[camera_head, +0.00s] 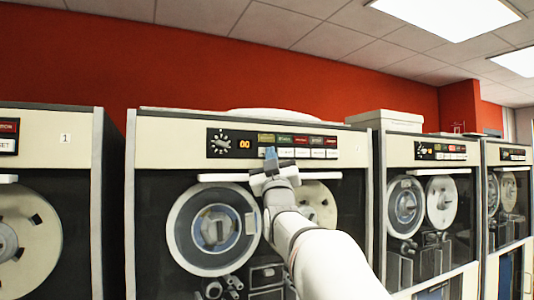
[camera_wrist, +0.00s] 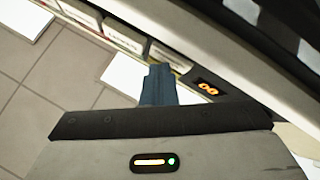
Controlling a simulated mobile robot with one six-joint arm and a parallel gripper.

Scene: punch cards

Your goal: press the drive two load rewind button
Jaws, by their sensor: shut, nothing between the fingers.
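The middle tape drive (camera_head: 150,160) stands right of the drive marked 1; no number on it is readable. Its control panel (camera_head: 225,152) has a dial, an orange display and two rows of buttons. The upper row is coloured; the lower row (camera_head: 317,154) is white. The labels are too small to read, so I cannot tell which is load rewind. My gripper (camera_head: 270,153) is shut and empty, its blue fingertips in front of the row's left end. In the wrist view the fingertips (camera_wrist: 158,82) are near the white buttons (camera_wrist: 124,36) and display (camera_wrist: 207,89); I cannot tell whether they touch.
Drive 1 (camera_head: 60,155) stands at the left, with more drives (camera_head: 430,150) at the right. A white ledge (camera_head: 225,178) runs below the middle panel, above the tape reels (camera_head: 212,230).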

